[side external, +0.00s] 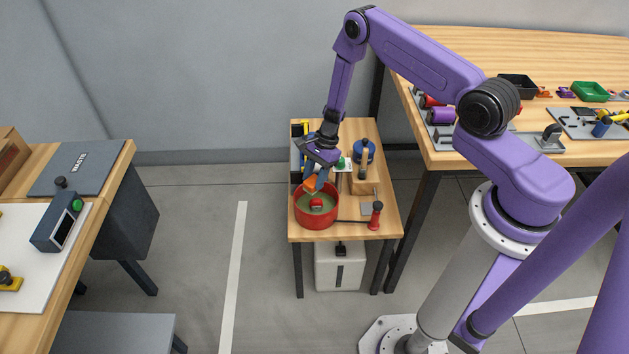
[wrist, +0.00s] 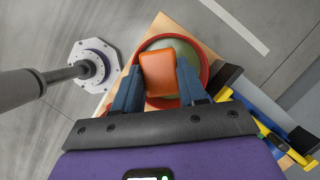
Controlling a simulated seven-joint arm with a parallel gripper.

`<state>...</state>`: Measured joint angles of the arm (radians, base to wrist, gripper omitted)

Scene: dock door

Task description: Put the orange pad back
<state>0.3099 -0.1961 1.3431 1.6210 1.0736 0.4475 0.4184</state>
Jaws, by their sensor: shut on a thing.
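My gripper (wrist: 158,88) is shut on an orange pad (wrist: 160,70), which sits between the two blue-grey fingers. In the side view my gripper (side external: 312,174) is over the small wooden table, with the orange pad (side external: 310,184) at its tips, at the back edge of a red round bowl (side external: 317,222). In the wrist view the pad shows in front of the red bowl (wrist: 203,66) and its greenish inside. I cannot tell whether the pad touches the bowl. A small red object (side external: 316,202) shows inside the bowl.
A red-handled tool (side external: 376,214) stands right of the bowl. A blue round item (side external: 364,151) and a wooden block (side external: 362,180) are behind it. A dark holder (side external: 297,160) with yellow items stands at the left. The table's front right corner (side external: 385,236) is bare.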

